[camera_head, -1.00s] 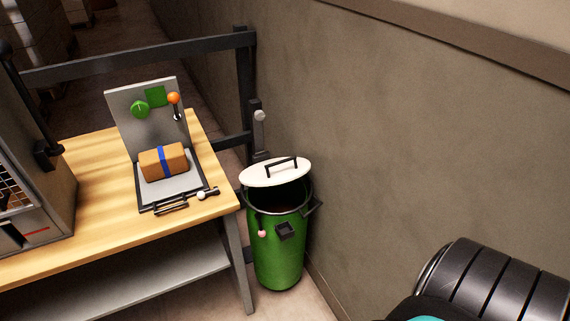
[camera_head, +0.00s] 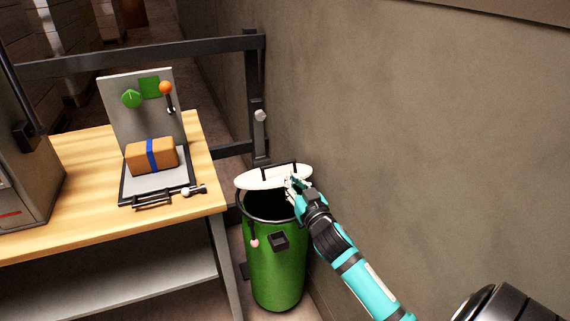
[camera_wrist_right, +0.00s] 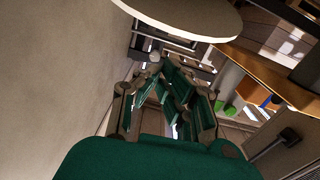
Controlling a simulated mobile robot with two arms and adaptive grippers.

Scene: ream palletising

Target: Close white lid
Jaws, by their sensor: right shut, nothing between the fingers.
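The white lid (camera_head: 262,179) with a black handle is tilted open at the back of the green bin (camera_head: 277,265) in the head view. The bin's dark opening shows below it. My right gripper (camera_head: 293,180) is shut and empty at the right part of the lid, over the bin's rim. I cannot tell whether it touches the lid. In the right wrist view the lid (camera_wrist_right: 190,14) spans the top, above my right gripper's fingers (camera_wrist_right: 172,80). My left gripper is not in view.
A wooden table (camera_head: 75,225) stands left of the bin, with a brown ream with a blue band (camera_head: 152,156) on a grey tray. A wall (camera_head: 420,130) runs close along the bin's right side. A dark metal rail (camera_head: 150,56) stands behind.

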